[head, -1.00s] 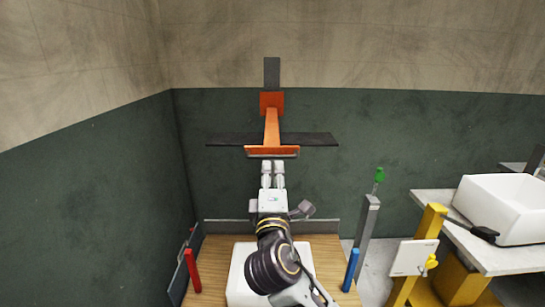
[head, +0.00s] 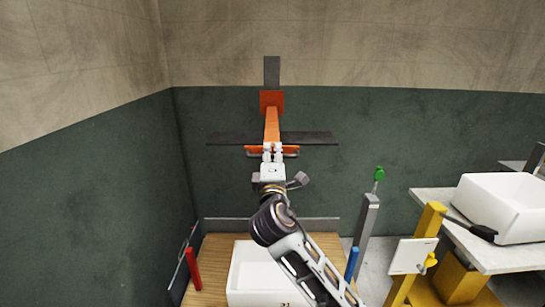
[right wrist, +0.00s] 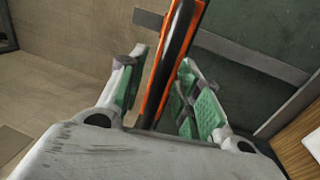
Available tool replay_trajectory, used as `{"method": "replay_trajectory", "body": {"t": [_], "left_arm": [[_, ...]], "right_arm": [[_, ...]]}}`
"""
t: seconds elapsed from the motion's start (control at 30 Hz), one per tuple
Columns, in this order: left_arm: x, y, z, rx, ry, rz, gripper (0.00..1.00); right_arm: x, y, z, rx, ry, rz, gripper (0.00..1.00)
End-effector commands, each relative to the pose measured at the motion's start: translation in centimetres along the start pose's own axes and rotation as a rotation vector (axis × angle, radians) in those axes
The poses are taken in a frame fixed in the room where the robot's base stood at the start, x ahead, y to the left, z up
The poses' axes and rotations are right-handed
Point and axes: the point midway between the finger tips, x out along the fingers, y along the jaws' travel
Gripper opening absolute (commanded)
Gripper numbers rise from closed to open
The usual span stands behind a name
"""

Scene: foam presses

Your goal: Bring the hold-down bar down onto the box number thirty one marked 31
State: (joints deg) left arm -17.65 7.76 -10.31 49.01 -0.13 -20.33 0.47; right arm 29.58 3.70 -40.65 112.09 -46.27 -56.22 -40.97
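The orange hold-down bar (head: 290,151) is up on its dark post above the wooden table, well above the box. My right gripper (head: 272,152) is at the middle of the bar. In the right wrist view the bar (right wrist: 174,62) passes between the two green-padded fingers (right wrist: 160,95), which stand apart with gaps beside it. The white box marked 31 (head: 262,270) sits on the table below, partly covered by my right arm. My left gripper is in neither view.
A red post (head: 193,268) and a blue post (head: 351,264) stand at the table's sides. At right are a grey post with a green knob (head: 379,174), a yellow frame (head: 424,235) and another white box (head: 500,208) on a light table.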

Motion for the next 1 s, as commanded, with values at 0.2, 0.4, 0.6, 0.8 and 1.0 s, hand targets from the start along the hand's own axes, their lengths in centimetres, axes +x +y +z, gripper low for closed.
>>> {"method": "replay_trajectory", "body": {"t": [0.2,0.4,0.6,0.8,1.0], "left_arm": [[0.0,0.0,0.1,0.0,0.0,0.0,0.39],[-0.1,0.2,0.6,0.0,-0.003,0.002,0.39],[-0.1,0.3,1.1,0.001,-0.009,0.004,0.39],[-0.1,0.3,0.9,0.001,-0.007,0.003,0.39],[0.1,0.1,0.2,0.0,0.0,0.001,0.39]], "right_arm": [[0.0,0.0,0.0,0.0,0.0,0.0,0.29],[0.0,0.0,0.0,0.0,0.0,0.001,0.04],[0.0,0.0,0.0,0.0,0.0,0.001,0.0],[0.0,0.0,0.0,0.0,0.0,0.001,0.0],[-0.1,-0.3,0.2,0.0,0.0,0.001,0.0]]}}
